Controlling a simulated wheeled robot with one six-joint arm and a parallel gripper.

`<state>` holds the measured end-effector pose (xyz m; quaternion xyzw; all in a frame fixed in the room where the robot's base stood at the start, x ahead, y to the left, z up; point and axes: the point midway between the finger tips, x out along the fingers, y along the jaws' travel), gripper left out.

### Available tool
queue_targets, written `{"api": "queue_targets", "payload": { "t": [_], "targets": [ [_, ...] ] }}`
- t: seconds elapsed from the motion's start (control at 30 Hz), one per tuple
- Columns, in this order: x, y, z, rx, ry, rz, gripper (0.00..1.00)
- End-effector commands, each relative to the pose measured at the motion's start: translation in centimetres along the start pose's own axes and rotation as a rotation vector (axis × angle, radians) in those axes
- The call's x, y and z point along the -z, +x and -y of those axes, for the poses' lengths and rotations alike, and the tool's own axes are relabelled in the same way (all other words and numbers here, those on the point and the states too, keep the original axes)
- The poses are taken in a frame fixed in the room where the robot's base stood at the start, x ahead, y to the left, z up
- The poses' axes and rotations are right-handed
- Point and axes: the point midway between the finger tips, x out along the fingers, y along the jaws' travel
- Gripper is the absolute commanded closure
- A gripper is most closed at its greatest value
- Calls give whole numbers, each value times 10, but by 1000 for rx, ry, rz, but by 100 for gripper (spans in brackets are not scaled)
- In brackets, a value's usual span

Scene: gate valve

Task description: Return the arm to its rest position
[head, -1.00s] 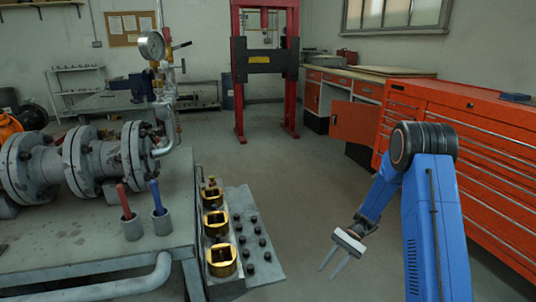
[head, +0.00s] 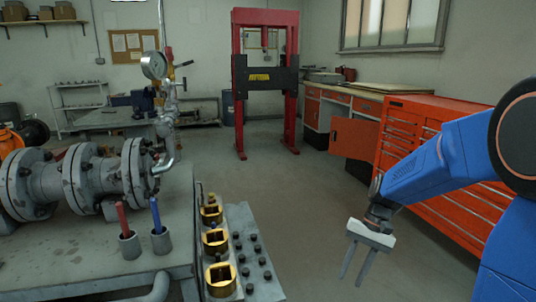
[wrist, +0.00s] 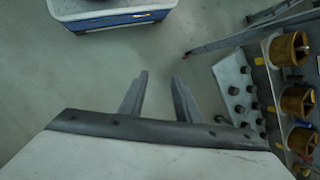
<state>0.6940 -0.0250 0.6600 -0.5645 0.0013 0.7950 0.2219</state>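My gripper (head: 354,268) hangs at the end of my blue arm, right of the bench, over bare floor in the head view. Its two fingers are apart and point down, with nothing between them. The fingers also show in the wrist view (wrist: 159,80), open and empty above the grey floor. My arm is bent, with its upper part at the right edge of the head view, in front of the orange cabinet. The gripper touches nothing that I can see.
The bench (head: 100,265) at left bears grey flanged piping (head: 85,178), a gauge (head: 154,65) and red and blue sticks in cups. An orange tool cabinet (head: 415,125) lines the right. The middle floor is clear.

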Motion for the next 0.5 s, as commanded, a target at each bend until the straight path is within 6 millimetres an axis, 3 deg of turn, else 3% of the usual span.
{"api": "queue_targets", "payload": {
  "t": [0.5],
  "targets": [
    [-92,-41,-25,-98,-160,-279,70]
  ]
}}
